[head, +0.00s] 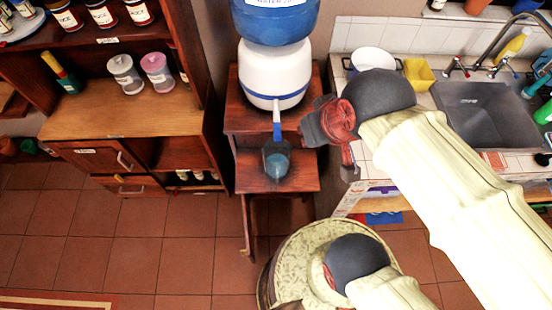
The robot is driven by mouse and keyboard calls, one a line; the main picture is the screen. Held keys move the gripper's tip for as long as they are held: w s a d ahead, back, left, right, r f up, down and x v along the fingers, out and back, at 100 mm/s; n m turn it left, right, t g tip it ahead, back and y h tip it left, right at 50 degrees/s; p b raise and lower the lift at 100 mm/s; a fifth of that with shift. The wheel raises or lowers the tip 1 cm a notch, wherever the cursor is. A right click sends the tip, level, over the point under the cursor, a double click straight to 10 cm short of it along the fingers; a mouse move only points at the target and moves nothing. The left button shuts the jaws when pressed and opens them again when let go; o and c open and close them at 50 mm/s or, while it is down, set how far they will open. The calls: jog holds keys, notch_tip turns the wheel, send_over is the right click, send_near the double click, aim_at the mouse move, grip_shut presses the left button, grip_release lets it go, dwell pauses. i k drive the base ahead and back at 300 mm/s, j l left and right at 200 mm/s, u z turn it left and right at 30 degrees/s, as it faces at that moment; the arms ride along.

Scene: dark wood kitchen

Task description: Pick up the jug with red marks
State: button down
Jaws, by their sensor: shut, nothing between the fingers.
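A dark, see-through vessel with a bluish inside (277,163) stands on the lower wooden step under the tap of a water dispenser. It may be the jug, but I cannot make out red marks on it. My gripper (316,124) is in the head view, just right of and above this vessel, beside the dispenser stand. It is shut and empty, apart from the vessel as far as I can tell. The fingertips are small and partly hidden by my wrist.
The white and blue water dispenser (274,72) stands on a wooden stand (300,180). A wooden cabinet (120,105) with jars is at left. A sink (480,115), a white pot (372,62) and a yellow container (419,74) are at right.

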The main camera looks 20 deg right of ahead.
aim_at(276, 156)
jog(key=j+z, duration=0.1)
jog(key=z, duration=0.3)
jog(key=k+z, duration=0.1)
jog(key=z, duration=0.3)
jog(key=k+j+z, duration=0.1)
jog(key=z, duration=0.7)
jog(key=k, duration=0.75)
jog(key=z, duration=0.05)
